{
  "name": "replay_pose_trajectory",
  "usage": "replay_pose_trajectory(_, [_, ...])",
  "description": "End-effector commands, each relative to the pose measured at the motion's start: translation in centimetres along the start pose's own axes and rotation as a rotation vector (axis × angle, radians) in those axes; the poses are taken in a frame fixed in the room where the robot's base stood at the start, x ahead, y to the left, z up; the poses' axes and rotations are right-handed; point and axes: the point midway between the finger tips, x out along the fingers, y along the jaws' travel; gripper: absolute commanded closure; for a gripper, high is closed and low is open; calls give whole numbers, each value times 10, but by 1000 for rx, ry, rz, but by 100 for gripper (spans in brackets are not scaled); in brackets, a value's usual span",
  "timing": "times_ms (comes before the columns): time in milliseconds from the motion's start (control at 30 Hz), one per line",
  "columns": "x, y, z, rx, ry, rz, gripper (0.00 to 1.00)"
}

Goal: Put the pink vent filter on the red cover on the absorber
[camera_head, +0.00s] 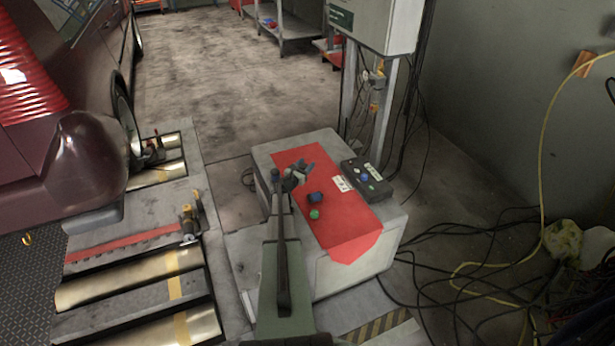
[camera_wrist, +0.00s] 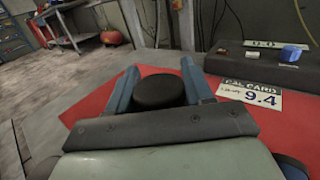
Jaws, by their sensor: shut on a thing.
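My gripper (camera_head: 301,170) is over the far part of the red cover (camera_head: 345,222), which lies on the grey absorber box (camera_head: 262,152). In the wrist view, its two blue fingers (camera_wrist: 160,85) stand on either side of a round black puck-like thing (camera_wrist: 160,93) and are shut on it. The red cover also shows in that view (camera_wrist: 97,101). I cannot tell whether the puck touches the cover. I see no clearly pink vent filter in either view.
A dark blue cylinder (camera_head: 316,198) and a green round piece (camera_head: 314,214) are on the cover, nearer than the gripper. A white calibration card (camera_wrist: 250,93) lies by a black control box (camera_head: 366,178). The cover's near right part is clear.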

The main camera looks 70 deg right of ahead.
Motion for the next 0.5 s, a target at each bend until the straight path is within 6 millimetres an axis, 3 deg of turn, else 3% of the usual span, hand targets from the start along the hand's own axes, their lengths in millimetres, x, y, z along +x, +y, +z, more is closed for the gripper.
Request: replay_pose_trajectory(500, [-1,0,-49,0,-1,-1,81])
